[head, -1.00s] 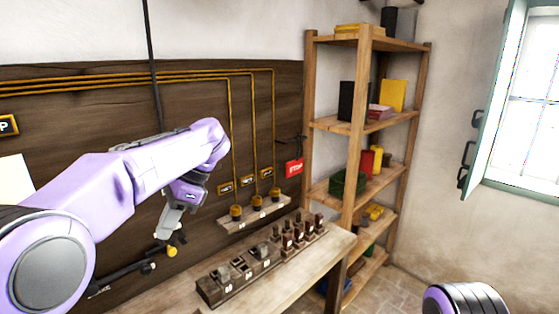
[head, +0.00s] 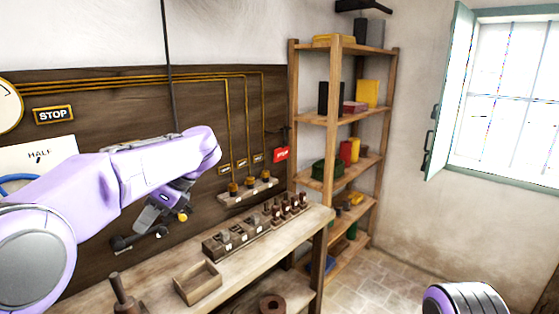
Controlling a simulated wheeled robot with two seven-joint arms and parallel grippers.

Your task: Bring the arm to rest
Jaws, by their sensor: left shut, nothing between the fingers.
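My left arm, lilac, reaches in from the left over the wooden bench. Its grey gripper (head: 148,217) hangs below the wrist, shut and empty, in front of the dark wall panel (head: 110,92). A black lever bar (head: 125,243) and a small yellow knob (head: 183,217) show close by the gripper; I cannot tell whether it touches them. My right gripper is out of view; only a rounded lilac and dark part of mine shows at the bottom right.
The bench (head: 160,272) carries a shallow wooden tray (head: 198,284), a dark block row (head: 232,240) and several upright pegs. A red tag (head: 281,154) hangs beside the wooden shelf (head: 340,118). A STOP sign (head: 53,114) is on the panel. Floor (head: 375,280) shows clear at right.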

